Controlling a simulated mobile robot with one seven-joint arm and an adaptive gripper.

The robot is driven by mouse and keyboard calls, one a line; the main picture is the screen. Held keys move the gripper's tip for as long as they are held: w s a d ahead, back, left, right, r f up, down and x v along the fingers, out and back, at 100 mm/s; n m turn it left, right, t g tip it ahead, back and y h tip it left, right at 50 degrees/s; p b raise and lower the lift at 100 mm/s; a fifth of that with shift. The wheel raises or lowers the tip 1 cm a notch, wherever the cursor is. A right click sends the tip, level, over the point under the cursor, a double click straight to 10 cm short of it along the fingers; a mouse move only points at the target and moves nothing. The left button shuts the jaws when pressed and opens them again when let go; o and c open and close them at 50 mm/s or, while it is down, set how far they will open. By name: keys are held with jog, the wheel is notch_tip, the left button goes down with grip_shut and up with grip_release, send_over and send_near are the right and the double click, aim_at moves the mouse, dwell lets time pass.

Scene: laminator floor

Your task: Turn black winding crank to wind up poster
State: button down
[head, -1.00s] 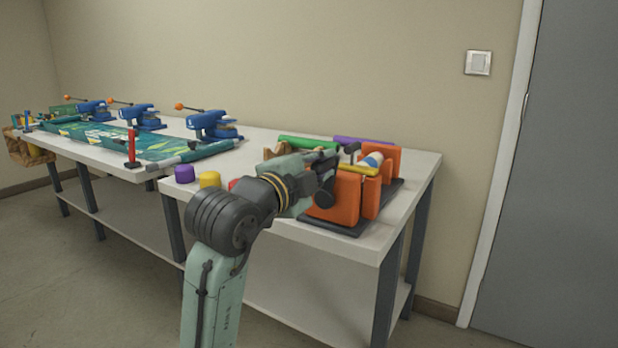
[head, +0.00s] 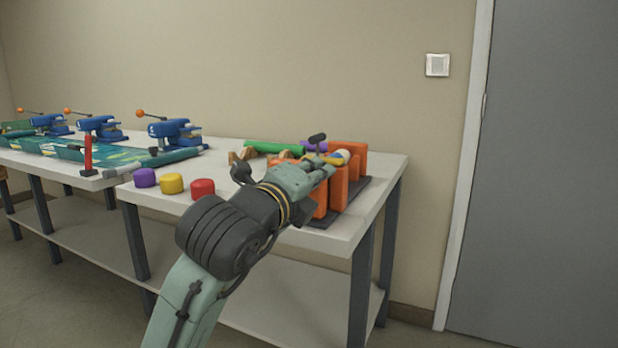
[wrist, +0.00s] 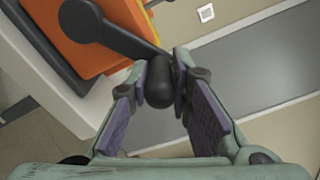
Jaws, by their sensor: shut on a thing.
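The black winding crank (wrist: 125,42) shows in the wrist view, its arm running from a round hub at upper left to a rounded dark knob (wrist: 160,88). My gripper (wrist: 163,72) is shut on this knob, with a finger on either side. In the head view my gripper (head: 322,172) is at the front of the orange winding stand (head: 338,185) and hides the crank there. A whitish roll (head: 342,155) lies between the stand's orange blocks. I cannot tell which part of it is poster.
A green roll (head: 272,147) lies behind my arm. Blue presses (head: 178,133) and a printed green sheet (head: 80,148) are at left. A grey door (head: 550,170) stands at right.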

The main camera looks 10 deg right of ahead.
jog(key=shift+s+d+f, duration=0.1)
jog(key=shift+d+f, duration=0.1)
jog(key=shift+f, duration=0.1)
dwell(0.4)
jog(key=c, duration=1.4)
grip_release()
jog(key=shift+c, duration=0.2)
jog(key=shift+a, duration=0.15)
jog(key=v, duration=1.2)
